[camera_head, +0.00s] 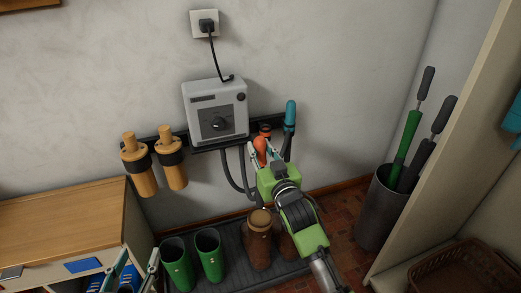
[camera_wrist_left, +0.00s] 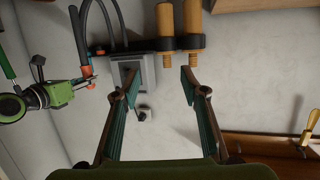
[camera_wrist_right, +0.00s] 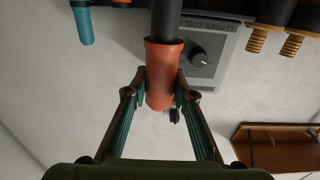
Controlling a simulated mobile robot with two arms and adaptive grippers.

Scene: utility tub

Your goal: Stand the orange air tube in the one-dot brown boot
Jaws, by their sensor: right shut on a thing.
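The orange air tube (camera_head: 260,147) is in my right gripper (camera_head: 263,158) at the black rail below the grey dryer box. In the right wrist view the fingers are shut around the orange end of the tube (camera_wrist_right: 165,70), and a dark hose or stem runs on from it. Two brown boots (camera_head: 258,245) stand on the dark tray below; my right arm partly covers the right one (camera_head: 286,245). I cannot make out their dots. My left gripper (camera_head: 137,274) is open and empty, low at the front left; its spread fingers show in the left wrist view (camera_wrist_left: 160,88).
Two green boots (camera_head: 177,265) stand left of the brown ones. A teal tube (camera_head: 290,115) is on the rail to the right, and wooden-ended holders (camera_head: 140,165) are to the left. A wooden cabinet (camera_head: 60,220) stands at left, a grey bin (camera_head: 380,212) at right.

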